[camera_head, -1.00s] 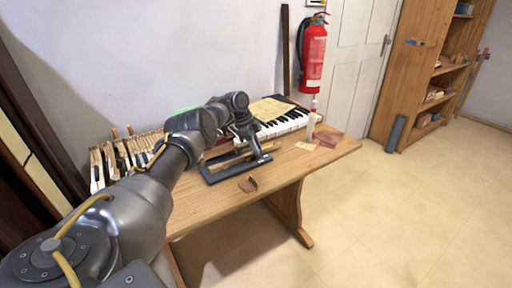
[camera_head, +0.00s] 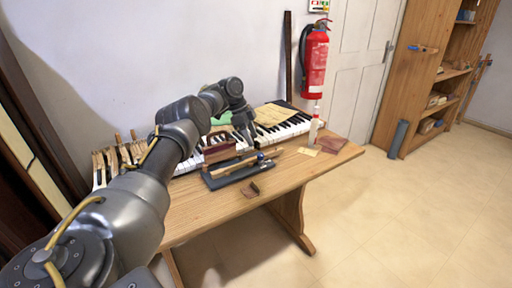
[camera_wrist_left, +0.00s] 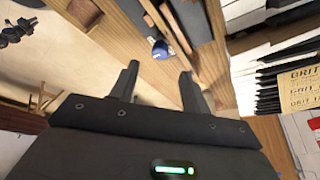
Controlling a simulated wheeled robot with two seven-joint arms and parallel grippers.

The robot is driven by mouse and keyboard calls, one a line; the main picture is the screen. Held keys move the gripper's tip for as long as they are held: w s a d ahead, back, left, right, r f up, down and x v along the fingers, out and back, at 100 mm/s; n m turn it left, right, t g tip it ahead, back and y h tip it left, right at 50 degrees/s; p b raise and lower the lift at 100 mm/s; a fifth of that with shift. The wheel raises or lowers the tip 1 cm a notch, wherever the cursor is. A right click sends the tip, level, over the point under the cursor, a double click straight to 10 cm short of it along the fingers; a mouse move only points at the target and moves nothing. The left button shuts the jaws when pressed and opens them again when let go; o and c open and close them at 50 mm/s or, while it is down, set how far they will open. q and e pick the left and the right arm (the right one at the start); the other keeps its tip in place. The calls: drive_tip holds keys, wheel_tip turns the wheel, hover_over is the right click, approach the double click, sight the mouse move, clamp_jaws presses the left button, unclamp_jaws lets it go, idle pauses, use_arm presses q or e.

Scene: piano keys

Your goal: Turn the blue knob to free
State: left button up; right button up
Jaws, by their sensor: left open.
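The blue knob (camera_wrist_left: 160,48) shows in the left wrist view on a wooden fixture (camera_wrist_left: 205,70). It also shows small in the head view (camera_head: 261,156), at the dark-based fixture (camera_head: 222,181) on the table. My left gripper (camera_wrist_left: 159,72) is open and empty, its two fingers pointing toward the knob, which appears just beyond and between the tips. In the head view my left gripper (camera_head: 248,138) is small and partly merges with the arm and fixture behind it. The knob's exact setting is too small to read. My right gripper is not in view.
A piano keyboard (camera_head: 292,128) lies behind the fixture, with loose wooden keys (camera_head: 105,163) at the left. A dark red block (camera_head: 218,152) stands by the fixture. A bottle (camera_head: 314,127) stands at the right.

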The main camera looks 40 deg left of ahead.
use_arm(q)
drive_tip(key=shift+v, duration=1.75)
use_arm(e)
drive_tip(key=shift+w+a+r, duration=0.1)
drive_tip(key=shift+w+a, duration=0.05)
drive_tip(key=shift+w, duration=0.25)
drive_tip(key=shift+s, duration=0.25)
